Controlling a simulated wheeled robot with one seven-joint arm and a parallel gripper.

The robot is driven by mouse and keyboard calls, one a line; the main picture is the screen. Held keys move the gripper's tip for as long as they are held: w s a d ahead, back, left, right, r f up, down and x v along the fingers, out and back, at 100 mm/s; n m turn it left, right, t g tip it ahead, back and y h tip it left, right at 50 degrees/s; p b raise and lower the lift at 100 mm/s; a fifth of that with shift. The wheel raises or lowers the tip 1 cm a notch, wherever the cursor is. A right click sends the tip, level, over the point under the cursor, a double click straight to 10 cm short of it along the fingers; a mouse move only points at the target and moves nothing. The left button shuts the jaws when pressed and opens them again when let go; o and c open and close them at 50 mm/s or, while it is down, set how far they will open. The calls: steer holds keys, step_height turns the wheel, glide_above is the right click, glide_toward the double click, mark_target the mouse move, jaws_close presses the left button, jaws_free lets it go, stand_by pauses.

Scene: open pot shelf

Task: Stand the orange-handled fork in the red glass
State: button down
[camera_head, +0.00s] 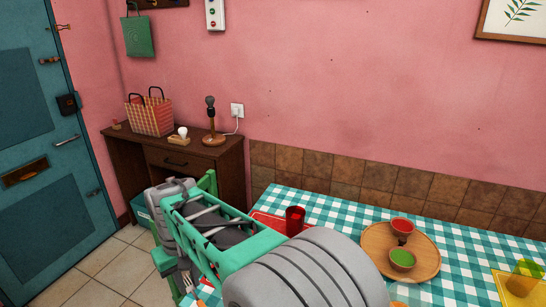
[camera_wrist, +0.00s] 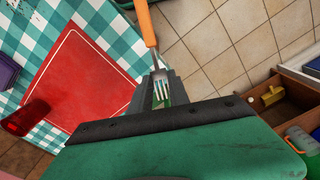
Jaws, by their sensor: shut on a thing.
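The orange-handled fork (camera_wrist: 150,38) is in my gripper (camera_wrist: 160,94), which is shut on it near its tines. In the wrist view its handle points up and away from the jaws. In the head view its tines (camera_head: 187,280) show below my arm, with a bit of orange handle at the bottom edge. The red glass (camera_head: 295,220) stands upright on a red board (camera_head: 268,220) on the table, to the right of and apart from the fork. The glass also shows at the left of the wrist view (camera_wrist: 18,120); my arm partly hides the board in the head view.
A brown desk (camera_head: 130,160) is against the wall.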

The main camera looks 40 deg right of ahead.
steer(key=w+d+r+t+p, duration=0.1)
steer(key=w+d+r+t, duration=0.2)
steer(key=w+d+t, duration=0.55)
steer(key=w+d+r+t+p, duration=0.2)
steer(key=w+d+t, duration=0.15)
steer(key=d, duration=1.05)
steer(key=s+d+r+m+t+h, duration=0.2)
steer(key=s+d+r+h, duration=0.15)
steer(key=d+r, duration=0.45)
steer(key=s+d+r+m+t+h, duration=0.25)
steer(key=s+d+r, duration=0.2)
steer(key=d, duration=0.75)
step_height(320, 180, down, 14)
steer(key=n+b, duration=0.1)
steer(key=b, duration=0.9)
steer(key=shift+w+a+r, duration=0.25)
steer(key=shift+w, duration=0.1)
